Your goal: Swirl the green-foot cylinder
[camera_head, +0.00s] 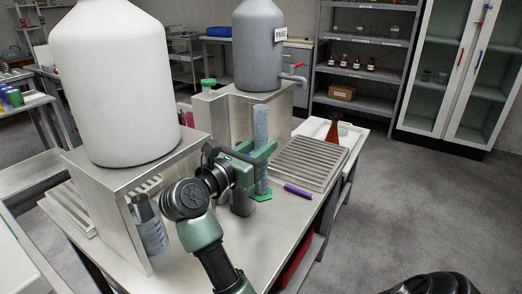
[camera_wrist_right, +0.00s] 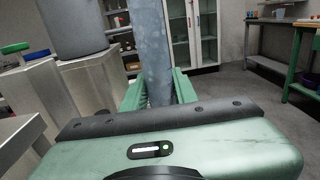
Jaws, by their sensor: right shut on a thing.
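The green-foot cylinder (camera_head: 261,127) is a tall, clear bluish measuring cylinder with a green foot (camera_head: 262,194). It stands roughly upright at the middle of the steel table. My right gripper (camera_head: 262,157) is shut around its body, above the foot. In the right wrist view the cylinder (camera_wrist_right: 154,50) rises between the green fingers of the gripper (camera_wrist_right: 158,92). Whether the foot touches the table is hard to tell. My left gripper is not in view.
A white tank (camera_head: 112,85) on a steel stand (camera_head: 112,200) is at left. A grey RINSE tank (camera_head: 257,50) with a red-handled tap stands behind. A slatted rack (camera_head: 308,160), a purple marker (camera_head: 298,191) and an orange-brown flask (camera_head: 332,132) are at right. A beaker (camera_head: 150,235) stands under the left stand.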

